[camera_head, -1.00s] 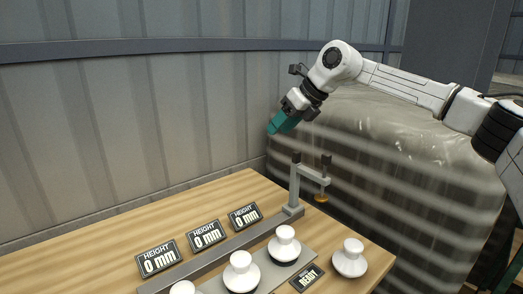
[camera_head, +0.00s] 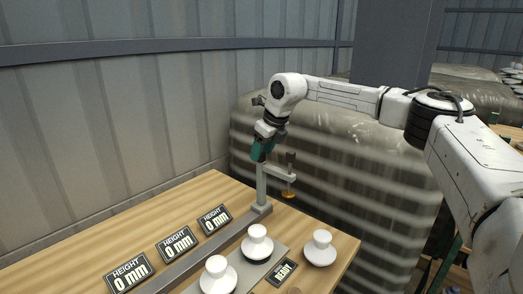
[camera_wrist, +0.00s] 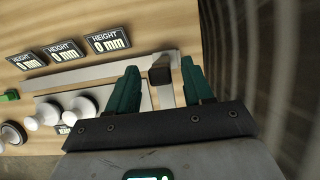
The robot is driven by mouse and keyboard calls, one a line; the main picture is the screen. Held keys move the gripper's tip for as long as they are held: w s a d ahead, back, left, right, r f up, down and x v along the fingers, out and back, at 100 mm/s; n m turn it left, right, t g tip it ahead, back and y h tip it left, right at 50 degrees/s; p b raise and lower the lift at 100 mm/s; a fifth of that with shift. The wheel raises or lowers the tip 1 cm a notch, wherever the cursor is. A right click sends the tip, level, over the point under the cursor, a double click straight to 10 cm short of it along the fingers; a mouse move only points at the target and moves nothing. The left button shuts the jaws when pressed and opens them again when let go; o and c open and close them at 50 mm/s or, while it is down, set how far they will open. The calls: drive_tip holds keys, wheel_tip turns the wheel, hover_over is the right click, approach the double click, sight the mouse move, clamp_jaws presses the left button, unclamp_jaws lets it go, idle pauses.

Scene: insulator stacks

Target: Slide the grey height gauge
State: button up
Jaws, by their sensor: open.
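The grey height gauge (camera_head: 262,188) stands upright at the far end of a long grey rail (camera_head: 212,234). Its side arm reaches right, with a black knob above and an orange-yellow foot below. My gripper (camera_head: 260,150), with green fingers, is over the top of the gauge post and hides the post's top end. In the wrist view the gripper (camera_wrist: 158,72) is open, and the gauge's dark square top (camera_wrist: 160,75) shows between the two fingers, apart from both. I cannot tell whether the fingers reach down to its level.
White insulator discs stand on a grey plate (camera_head: 262,272) beside the rail; one more (camera_head: 320,248) sits at the right on the wooden table (camera_head: 335,268). Several "HEIGHT 0 mm" displays (camera_head: 178,244) line the rail's left side. A "READY" sign (camera_head: 282,272) is near. A wrapped pallet (camera_head: 350,165) stands behind.

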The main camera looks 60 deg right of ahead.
drive_tip(key=shift+w+f, duration=0.15)
drive_tip(key=shift+f, duration=0.25)
clamp_jaws()
idle(0.4)
